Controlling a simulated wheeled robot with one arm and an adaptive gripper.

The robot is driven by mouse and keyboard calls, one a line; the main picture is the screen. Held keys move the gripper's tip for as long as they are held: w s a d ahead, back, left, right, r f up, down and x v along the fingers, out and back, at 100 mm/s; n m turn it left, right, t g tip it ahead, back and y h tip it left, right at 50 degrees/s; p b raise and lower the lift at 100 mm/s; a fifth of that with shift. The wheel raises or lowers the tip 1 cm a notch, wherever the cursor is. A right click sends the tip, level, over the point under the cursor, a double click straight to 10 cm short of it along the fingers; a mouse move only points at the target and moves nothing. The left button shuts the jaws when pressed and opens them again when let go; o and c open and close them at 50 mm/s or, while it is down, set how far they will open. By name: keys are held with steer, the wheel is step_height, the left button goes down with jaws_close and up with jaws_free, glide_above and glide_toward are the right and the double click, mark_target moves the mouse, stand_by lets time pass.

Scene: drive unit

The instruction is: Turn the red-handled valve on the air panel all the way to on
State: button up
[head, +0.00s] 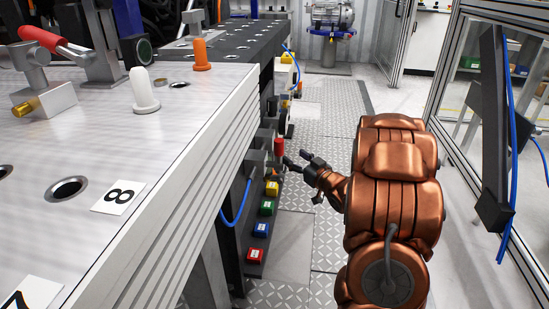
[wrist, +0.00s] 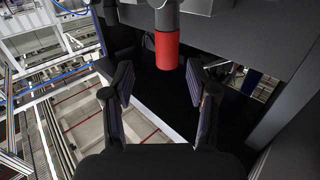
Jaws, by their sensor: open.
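The red valve handle (head: 279,147) stands out from the side of the dark air panel, below the edge of the metal worktop. My gripper (head: 295,159) is just to its right, with its fingers pointing at it. In the wrist view the red handle (wrist: 167,50) hangs from a grey stem at the top, ahead of the fingertips and roughly between them. My gripper (wrist: 160,78) is open and empty there, one finger on each side. I see no contact with the handle. The valve body is mostly hidden.
Labelled yellow, green, blue and red (head: 255,255) blocks run along the low panel ledge. A blue hose (head: 238,205) loops beside them. The worktop (head: 110,130) with clamps and pins fills the left. A glazed frame (head: 495,130) stands at right; the floor between is clear.

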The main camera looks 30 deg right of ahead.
mark_target(281, 150)
steer(key=w, duration=0.3)
steer(key=w+a+b, duration=0.1)
steer(key=w, duration=0.3)
steer(key=shift+w+a+b, duration=0.15)
steer(key=shift+a+b, duration=0.05)
steer(key=shift+b, duration=0.1)
steer(key=shift+w+f, duration=0.1)
steer(key=shift+w, duration=0.4)
jaws_close()
